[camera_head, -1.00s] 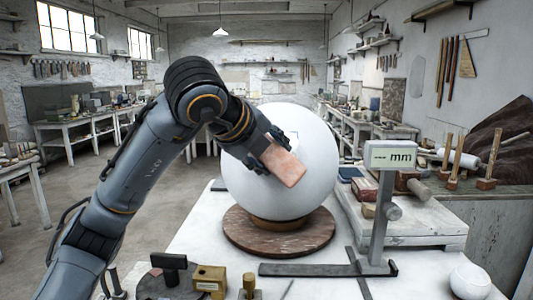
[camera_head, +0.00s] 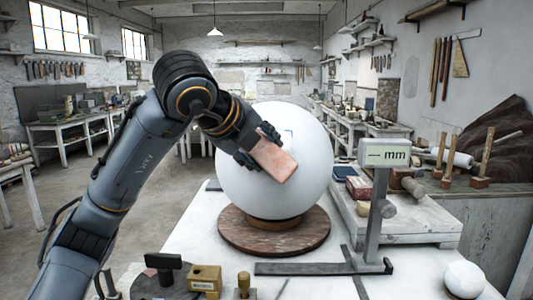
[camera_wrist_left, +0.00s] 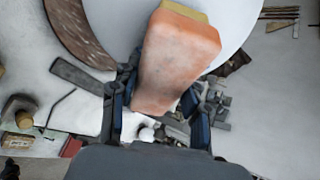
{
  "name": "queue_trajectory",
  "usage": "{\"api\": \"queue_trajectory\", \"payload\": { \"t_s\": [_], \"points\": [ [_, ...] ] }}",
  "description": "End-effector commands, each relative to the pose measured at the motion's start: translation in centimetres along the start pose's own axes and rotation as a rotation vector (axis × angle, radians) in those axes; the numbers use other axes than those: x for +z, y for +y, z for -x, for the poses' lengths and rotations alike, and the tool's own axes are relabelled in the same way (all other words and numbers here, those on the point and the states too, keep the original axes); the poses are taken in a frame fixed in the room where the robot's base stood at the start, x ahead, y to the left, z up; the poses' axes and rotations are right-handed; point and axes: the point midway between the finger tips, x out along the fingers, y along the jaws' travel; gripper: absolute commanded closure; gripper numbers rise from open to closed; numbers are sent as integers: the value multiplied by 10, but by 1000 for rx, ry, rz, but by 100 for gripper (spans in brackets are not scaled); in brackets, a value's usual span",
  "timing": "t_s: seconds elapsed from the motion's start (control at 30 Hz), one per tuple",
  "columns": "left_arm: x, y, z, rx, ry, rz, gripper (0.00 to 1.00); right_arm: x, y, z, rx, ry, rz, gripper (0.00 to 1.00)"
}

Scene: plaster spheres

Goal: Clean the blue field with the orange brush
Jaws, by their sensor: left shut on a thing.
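A large white plaster sphere (camera_head: 290,180) rests on a round brown wooden base (camera_head: 245,240) on the white table. My left gripper (camera_head: 256,148) is shut on the orange brush (camera_head: 275,162), a pinkish-orange block, and holds it in front of the sphere. The brush also shows in the left wrist view (camera_wrist_left: 175,65), between the two fingers, with a yellowish strip at its far end. I cannot tell whether it touches the sphere. My right gripper is not in view.
A grey measuring stand (camera_head: 381,205) with an "mm" display stands right of the sphere. A small white ball (camera_head: 464,279) lies at the front right. A brass block (camera_head: 206,278) and a dark-handled tool (camera_head: 165,268) stand at the front left. A raised slab with books stands behind right.

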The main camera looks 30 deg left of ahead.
Motion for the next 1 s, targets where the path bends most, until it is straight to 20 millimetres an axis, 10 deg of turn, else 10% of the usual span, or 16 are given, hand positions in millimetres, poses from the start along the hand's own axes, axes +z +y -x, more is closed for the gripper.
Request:
{"api": "queue_trajectory", "payload": {
  "t_s": [1.0],
  "points": [
    [-7,0,-3,-1,0,0,90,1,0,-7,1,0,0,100]
  ]
}}
